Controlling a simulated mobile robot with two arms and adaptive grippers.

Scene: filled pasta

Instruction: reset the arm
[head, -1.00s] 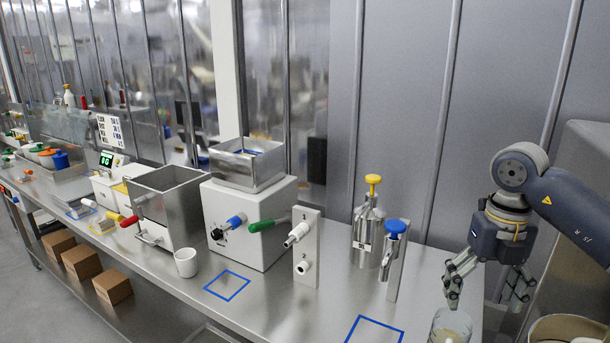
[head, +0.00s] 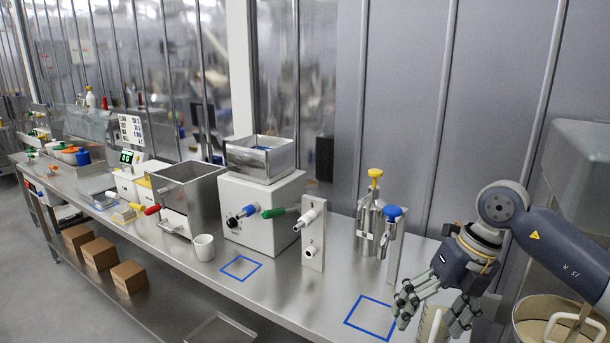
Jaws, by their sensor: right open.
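My right gripper (head: 428,326) is at the lower right, at the end of my right arm. Its fingers are spread apart and point down and to the left, with nothing visibly held between them. A clear jug (head: 428,322) with pale contents is partly hidden behind the fingers; I cannot tell whether they touch it. My left gripper is out of view.
A steel counter (head: 290,292) carries a blue-topped dispenser (head: 392,228), a yellow-topped canister (head: 370,225), a white machine (head: 265,205) and a white mug (head: 204,247). A large pot (head: 555,325) stands at right. Blue-outlined squares are clear.

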